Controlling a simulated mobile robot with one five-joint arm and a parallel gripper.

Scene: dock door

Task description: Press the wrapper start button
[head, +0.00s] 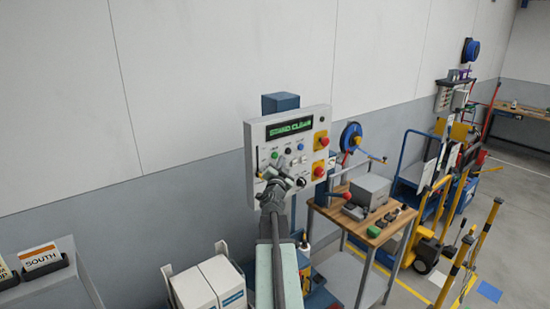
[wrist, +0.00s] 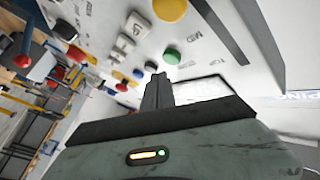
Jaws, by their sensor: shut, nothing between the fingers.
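The control panel (head: 256,135) is a light grey box on a blue post, with a display showing green lettering and several buttons and knobs. A green button (wrist: 171,56) shows in the wrist view, with a small label beside it that I cannot read fully. I cannot tell from the labels which button is the wrapper start. My gripper (head: 283,178) is in front of the panel's lower left part and hides some controls. In the wrist view its closed fingers (wrist: 157,82) are empty and point at the panel, with the tips just below the green button; contact cannot be told.
A yellow button (wrist: 169,10) and a black button (wrist: 151,66) are near the fingers. Red emergency-type knobs (head: 322,142) sit on yellow plates at the panel's right. A wooden workbench (head: 335,213) stands right of the panel; white boxes (head: 222,280) stand below left.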

